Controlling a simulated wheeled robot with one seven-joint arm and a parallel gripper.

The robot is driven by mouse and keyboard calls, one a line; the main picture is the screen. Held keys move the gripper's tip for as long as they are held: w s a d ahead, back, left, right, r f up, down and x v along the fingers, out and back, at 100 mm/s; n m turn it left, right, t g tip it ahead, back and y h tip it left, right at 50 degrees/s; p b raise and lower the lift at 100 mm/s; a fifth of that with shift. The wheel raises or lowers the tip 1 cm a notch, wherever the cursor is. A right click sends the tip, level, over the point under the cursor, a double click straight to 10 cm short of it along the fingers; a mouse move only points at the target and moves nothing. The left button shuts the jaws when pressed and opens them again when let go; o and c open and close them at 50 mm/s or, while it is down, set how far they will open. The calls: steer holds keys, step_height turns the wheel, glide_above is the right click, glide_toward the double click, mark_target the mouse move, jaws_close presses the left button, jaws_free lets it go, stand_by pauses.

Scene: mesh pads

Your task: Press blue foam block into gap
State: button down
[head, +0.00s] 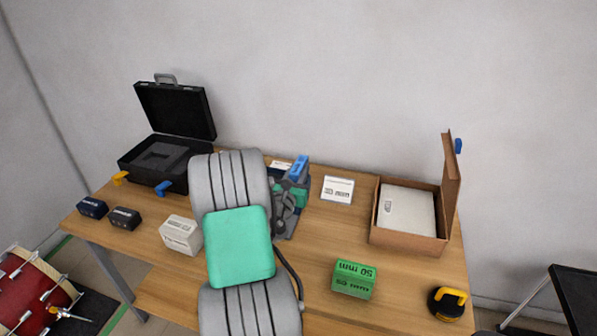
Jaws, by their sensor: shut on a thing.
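My gripper (294,183) is over the back middle of the table, partly hidden behind my own arm. It is shut on a blue block (300,167), which I take to be the blue foam block; its far end shows, and the jaws hide the rest. An open cardboard box (407,246) stands to the right with a white slab (406,212) inside. An open black case (152,176) stands at the back left, with grey foam (160,157) that has a recess. I cannot tell which of these has the gap. The held block is apart from both.
A white box (181,235) and two dark boxes (93,207) (125,218) are left. A white card (337,190) lies behind. Bare table (320,235) lies between.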

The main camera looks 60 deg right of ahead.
steer(key=shift+f+b, duration=1.65)
steer(key=shift+f, duration=0.7)
steer(key=c, duration=1.3)
jaws_free()
steer(key=shift+o, duration=1.2)
steer(key=s+a+b, duration=0.1)
steer(key=a+b, duration=0.1)
steer(key=a, duration=0.5)
steer(key=shift+s+a, duration=0.25)
steer(key=shift+a, duration=0.15)
